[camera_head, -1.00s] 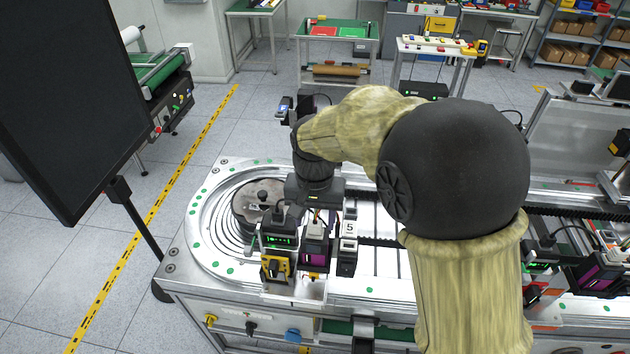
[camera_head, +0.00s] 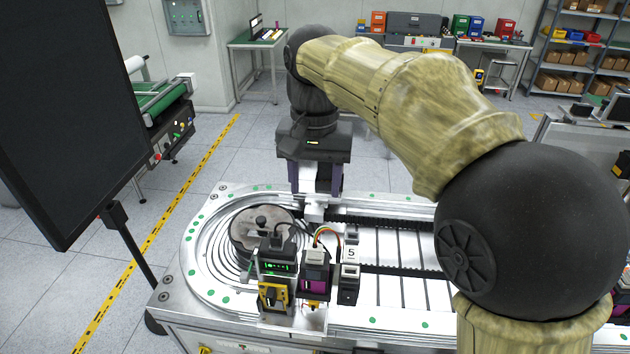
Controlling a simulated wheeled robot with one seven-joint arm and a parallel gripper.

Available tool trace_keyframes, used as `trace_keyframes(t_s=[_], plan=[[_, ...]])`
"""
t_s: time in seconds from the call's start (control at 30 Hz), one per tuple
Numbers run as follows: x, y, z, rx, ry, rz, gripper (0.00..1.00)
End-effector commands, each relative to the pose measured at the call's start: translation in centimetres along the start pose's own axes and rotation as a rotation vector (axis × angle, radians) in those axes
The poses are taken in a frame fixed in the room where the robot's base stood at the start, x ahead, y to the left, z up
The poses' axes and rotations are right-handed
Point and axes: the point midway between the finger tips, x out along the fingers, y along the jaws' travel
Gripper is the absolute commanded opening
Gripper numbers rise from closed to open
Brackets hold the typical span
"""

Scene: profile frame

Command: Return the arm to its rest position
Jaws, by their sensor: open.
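My arm reaches in from the lower right, its sleeved links and large black elbow joint filling much of the right side. My gripper (camera_head: 317,188) hangs fingers-down over the far side of the silver workbench (camera_head: 208,302). Its two dark purple-tinted fingers are apart, and no held thing shows. The fingertips are partly lost against grey parts behind the devices, so their exact height is hard to tell.
A green-lit device (camera_head: 277,262), a purple-screened device (camera_head: 315,272) and a block marked 5 (camera_head: 349,283) stand in front of my gripper. A round grey disc (camera_head: 262,232) lies left of it. A large black screen (camera_head: 70,110) stands at the left.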

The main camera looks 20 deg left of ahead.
Motion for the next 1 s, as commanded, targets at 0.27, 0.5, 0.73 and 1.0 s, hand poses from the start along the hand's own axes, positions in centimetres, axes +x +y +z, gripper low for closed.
trace_keyframes(t_s=[0.27,0.5,0.73,1.0], plan=[[0.0,0.0,0.0,0.0,0.0,0.0,0.52],[0.7,0.8,-0.3,0.009,0.003,-0.002,0.52],[6.2,7.3,-1.6,0.059,0.034,-0.017,0.52],[14.9,17.6,-0.2,0.128,0.102,-0.027,0.52]])
